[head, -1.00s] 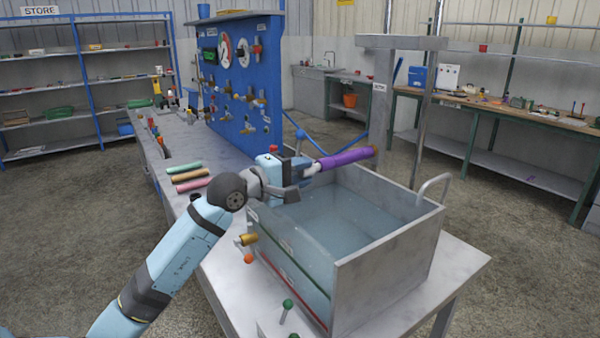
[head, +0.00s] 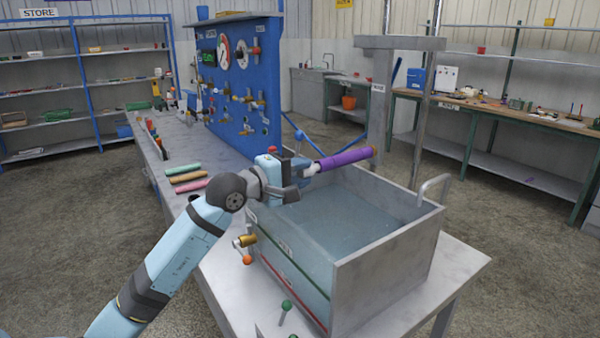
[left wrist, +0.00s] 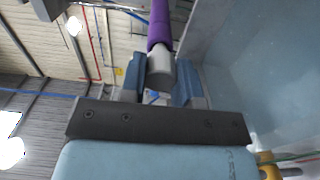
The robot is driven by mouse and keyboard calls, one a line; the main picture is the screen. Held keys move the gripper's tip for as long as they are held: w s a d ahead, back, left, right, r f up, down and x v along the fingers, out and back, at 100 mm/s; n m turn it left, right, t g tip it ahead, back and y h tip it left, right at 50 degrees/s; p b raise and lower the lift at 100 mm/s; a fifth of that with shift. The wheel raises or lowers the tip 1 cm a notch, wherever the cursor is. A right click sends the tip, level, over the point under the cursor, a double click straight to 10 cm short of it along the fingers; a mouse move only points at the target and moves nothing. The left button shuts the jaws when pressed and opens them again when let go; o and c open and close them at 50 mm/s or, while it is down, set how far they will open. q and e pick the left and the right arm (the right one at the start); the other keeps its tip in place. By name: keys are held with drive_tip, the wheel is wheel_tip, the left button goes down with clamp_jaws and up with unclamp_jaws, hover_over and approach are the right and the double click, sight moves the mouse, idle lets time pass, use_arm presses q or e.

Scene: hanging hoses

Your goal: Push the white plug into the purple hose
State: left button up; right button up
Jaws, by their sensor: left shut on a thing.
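The purple hose (head: 343,159) is held up level above the back of the water tank in the head view, with a brownish end at its right. The white plug (head: 312,169) is at the hose's left end, in line with it. In the left wrist view the plug (left wrist: 161,74) sits between the two blue fingers, and the purple hose (left wrist: 158,25) runs on from it. My left gripper (head: 300,171) is shut on the plug. The plug and hose touch or overlap; how deep the plug sits is not clear. My right gripper is not in view.
The grey water tank (head: 387,250) stands on the bench below the hose. Coloured hose pieces (head: 188,177) lie on the bench to the left. A blue gauge panel (head: 240,85) stands behind. A brass tap (head: 245,241) juts from the tank's left side.

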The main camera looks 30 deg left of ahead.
use_arm(q)
drive_tip(key=shift+x, duration=0.8)
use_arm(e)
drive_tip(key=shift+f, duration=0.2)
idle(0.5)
use_arm(q)
drive_tip(key=o, duration=1)
drive_tip(key=shift+w, duration=0.1)
drive_tip(key=shift+c, duration=0.2)
drive_tip(key=b+v, duration=0.2)
drive_tip(key=v, duration=1.2)
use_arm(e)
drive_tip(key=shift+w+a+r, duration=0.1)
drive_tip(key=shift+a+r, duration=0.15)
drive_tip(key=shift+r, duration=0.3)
